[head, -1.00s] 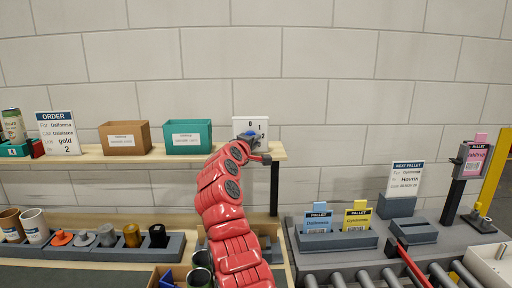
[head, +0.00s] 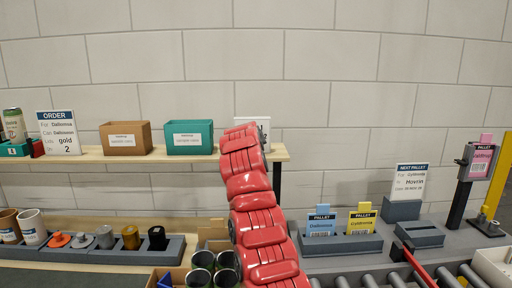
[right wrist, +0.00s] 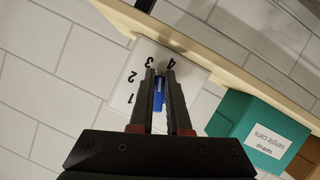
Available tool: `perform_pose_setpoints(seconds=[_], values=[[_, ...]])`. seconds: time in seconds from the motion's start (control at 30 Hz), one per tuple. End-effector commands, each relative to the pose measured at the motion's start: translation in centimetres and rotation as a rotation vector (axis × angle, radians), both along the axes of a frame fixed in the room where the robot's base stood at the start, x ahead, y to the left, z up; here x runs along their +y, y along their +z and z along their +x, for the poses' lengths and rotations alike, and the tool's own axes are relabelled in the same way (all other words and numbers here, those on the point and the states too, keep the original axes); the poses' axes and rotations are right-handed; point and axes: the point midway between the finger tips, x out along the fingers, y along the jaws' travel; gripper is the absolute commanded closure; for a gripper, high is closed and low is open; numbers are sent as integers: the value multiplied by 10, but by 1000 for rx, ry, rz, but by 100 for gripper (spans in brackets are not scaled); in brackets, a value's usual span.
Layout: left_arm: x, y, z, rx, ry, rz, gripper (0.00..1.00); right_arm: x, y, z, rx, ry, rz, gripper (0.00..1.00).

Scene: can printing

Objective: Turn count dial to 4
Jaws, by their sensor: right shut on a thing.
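The count dial is a white panel (right wrist: 182,62) with black numbers and a blue knob (right wrist: 159,92) at its middle. In the right wrist view the panel looks turned over, with 1, 2, 3 and 4 readable. My right gripper (right wrist: 160,76) is shut on the blue knob, a finger on each side. The knob's exact pointing is hard to tell; the fingers extend toward the side with 3 and 4. In the head view my right arm hides most of the panel (head: 266,122), the knob and the gripper. My left gripper is not in view.
The dial stands at the right end of a wooden shelf (head: 90,157), near a teal box (head: 189,137) and a brown box (head: 126,138). An order card (head: 59,132) reads gold, 2. Cans stand below, beside my arm; a conveyor lies to the right.

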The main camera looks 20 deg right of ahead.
Motion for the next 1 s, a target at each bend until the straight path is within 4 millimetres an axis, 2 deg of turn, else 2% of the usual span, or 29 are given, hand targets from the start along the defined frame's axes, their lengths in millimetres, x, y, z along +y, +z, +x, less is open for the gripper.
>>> perform_pose_setpoints(seconds=[0.03, 0.5, 1.0], values=[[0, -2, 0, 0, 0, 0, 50, 2, 8, 0, -31, 6, 35, 100], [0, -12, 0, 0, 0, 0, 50, 4, 10, 1, -118, 7, 323, 100], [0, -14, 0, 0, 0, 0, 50, 4, 14, 1, -144, 5, 387, 100]])
